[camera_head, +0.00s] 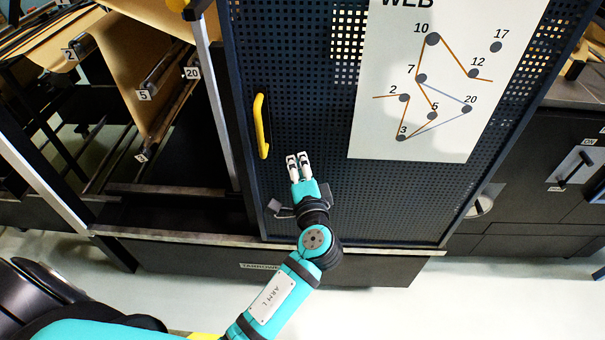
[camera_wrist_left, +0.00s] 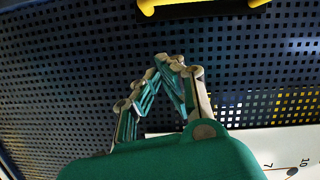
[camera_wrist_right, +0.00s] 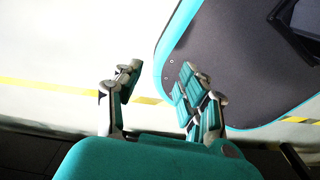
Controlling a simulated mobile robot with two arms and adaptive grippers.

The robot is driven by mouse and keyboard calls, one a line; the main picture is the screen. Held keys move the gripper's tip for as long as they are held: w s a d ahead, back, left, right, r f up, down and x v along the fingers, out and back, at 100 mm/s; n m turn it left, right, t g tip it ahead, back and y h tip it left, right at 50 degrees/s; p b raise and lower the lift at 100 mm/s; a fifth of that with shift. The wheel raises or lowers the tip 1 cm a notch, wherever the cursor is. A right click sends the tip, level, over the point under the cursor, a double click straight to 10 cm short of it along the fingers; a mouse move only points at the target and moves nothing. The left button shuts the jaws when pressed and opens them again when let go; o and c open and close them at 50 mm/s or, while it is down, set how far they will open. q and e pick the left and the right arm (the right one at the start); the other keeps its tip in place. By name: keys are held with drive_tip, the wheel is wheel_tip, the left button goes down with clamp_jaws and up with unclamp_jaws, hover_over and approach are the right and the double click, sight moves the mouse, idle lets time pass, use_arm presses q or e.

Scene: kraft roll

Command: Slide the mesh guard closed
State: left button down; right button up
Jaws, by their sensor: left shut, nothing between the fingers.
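The mesh guard (camera_head: 310,95) is a dark perforated panel with a white web diagram sheet on it. Its yellow vertical handle (camera_head: 261,126) sits near its left edge. To the left of the guard the machine bay is uncovered, with brown web and rollers showing. My left gripper (camera_head: 298,160) is shut and empty, in front of the mesh, right of and a little below the handle, apart from it. In the left wrist view the yellow handle (camera_wrist_left: 200,4) shows at the top edge, beyond the fingertips (camera_wrist_left: 168,62). My right gripper (camera_wrist_right: 155,80) is open and empty, in the right wrist view only.
The open bay holds numbered rollers (camera_head: 148,90) and brown kraft web (camera_head: 125,60). A bottom rail (camera_head: 170,240) runs below the guard. Dark cabinets (camera_head: 540,170) stand at the right. Pale floor with a yellow stripe (camera_wrist_right: 50,88) lies below my right gripper.

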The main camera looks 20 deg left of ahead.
sight(277, 145)
use_arm(q)
drive_tip(key=shift+r+x, duration=0.2)
drive_tip(key=shift+x, duration=0.9)
drive_tip(key=a, duration=0.1)
drive_tip(key=a+p, duration=0.1)
drive_tip(key=s+a+f, duration=0.1)
drive_tip(key=shift+p, duration=0.3)
drive_tip(key=shift+s+a, duration=0.2)
drive_tip(key=shift+a, duration=0.15)
drive_tip(key=shift+f, duration=0.1)
use_arm(e)
drive_tip(key=shift+w+d+r, duration=0.25)
drive_tip(key=shift+d+r, duration=0.15)
drive_tip(key=shift+r, duration=0.15)
drive_tip(key=shift+w+d+r, duration=0.25)
drive_tip(key=shift+d+r, duration=0.15)
drive_tip(key=shift+r, duration=0.15)
use_arm(q)
drive_tip(key=shift+w, duration=0.1)
